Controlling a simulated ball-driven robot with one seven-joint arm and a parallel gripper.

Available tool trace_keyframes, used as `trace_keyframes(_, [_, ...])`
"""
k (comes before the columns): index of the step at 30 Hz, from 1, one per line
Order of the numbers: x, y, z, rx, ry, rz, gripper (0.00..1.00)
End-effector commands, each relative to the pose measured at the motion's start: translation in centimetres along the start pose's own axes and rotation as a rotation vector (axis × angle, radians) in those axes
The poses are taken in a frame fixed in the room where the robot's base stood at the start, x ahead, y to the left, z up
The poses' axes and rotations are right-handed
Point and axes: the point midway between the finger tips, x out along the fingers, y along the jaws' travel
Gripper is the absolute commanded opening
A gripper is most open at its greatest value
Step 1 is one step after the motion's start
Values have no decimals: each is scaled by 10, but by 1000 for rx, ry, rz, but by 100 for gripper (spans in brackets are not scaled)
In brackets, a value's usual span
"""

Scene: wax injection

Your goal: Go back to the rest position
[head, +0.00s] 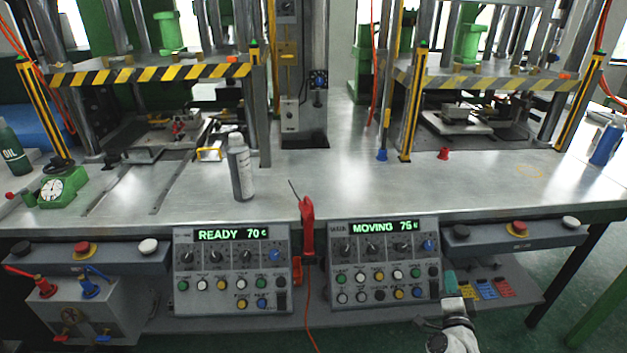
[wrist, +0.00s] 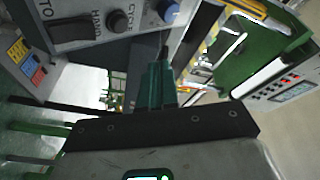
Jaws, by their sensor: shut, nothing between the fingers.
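My gripper (head: 451,281) is at the lower right of the head view, just right of the right control panel and in front of the bench. Its teal fingers are together with nothing between them. In the wrist view the teal fingers (wrist: 160,84) point up the picture, close below a panel corner with dark knobs and a blue knob. The right control panel (head: 384,261) reads "MOVING 75". The left control panel (head: 232,268) reads "READY 70". I cannot tell whether the fingers touch the panel.
A grey bottle (head: 240,170) stands on the metal bench (head: 330,185). A red-handled tool (head: 307,220) with a red cord hangs between the panels. Coloured cards (head: 483,289) lie on the low shelf behind my gripper. The floor at right looks clear.

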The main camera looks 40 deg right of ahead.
Motion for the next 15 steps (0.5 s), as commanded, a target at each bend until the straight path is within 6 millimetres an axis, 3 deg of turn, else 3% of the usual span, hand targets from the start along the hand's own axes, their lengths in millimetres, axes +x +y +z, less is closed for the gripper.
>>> trace_keyframes(4, [0,-1,3,-4,-11,-1,0])
trace_keyframes(7, [-5,-10,22,-37,-85,-6,0])
trace_keyframes(11, [-27,-30,77,-148,-308,-18,0])
trace_keyframes(15, [-75,-48,140,-339,-615,-28,0])
